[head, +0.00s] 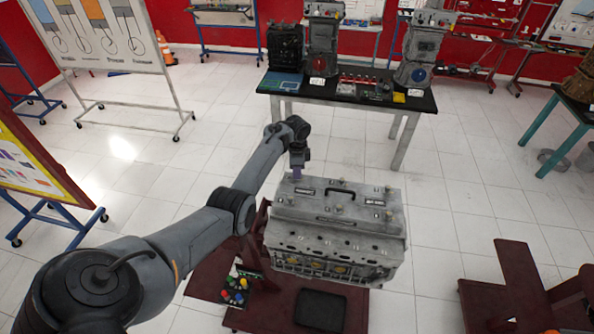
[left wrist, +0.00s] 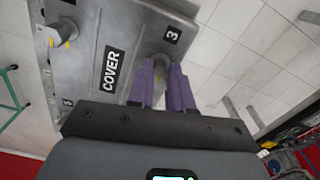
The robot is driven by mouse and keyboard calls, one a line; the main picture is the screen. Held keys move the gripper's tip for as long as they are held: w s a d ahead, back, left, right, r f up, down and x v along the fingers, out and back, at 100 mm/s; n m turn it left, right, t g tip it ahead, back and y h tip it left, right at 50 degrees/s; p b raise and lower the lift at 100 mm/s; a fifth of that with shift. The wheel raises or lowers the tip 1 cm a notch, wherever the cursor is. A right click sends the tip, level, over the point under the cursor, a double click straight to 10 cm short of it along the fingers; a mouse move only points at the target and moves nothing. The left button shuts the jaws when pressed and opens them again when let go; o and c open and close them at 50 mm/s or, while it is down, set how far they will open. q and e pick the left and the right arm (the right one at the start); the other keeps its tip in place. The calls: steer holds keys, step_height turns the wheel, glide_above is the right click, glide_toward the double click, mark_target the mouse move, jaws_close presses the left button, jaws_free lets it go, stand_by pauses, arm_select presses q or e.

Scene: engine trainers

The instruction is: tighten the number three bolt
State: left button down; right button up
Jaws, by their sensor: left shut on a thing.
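The engine (head: 335,225) is a grey block with a flat cover on top, and it sits on a dark red stand. My left gripper (head: 297,174) is at the far left corner of the cover. In the left wrist view, the cover (left wrist: 95,85) carries a "COVER" label and a "3" label. The number three bolt (left wrist: 162,61) is beside the "3", at the cover's edge. The purple fingers of my left gripper (left wrist: 164,72) are shut on it, one on each side. The fingers hide part of the bolt. My right gripper is not in view.
Another bolt with a yellow mark (left wrist: 63,37) is on the cover. A black-topped table (head: 345,92) with engine parts stands behind the engine. A black tray (head: 320,310) and colored-handled tools (head: 236,288) are on the red stand.

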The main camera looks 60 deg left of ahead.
arm_select(q)
steer(key=shift+m, duration=1.1)
steer(key=c, duration=1)
jaws_free()
steer(key=shift+r, duration=0.15)
steer(key=shift+r, duration=0.3)
step_height(320, 180, up, 10)
steer(key=shift+b, duration=0.5)
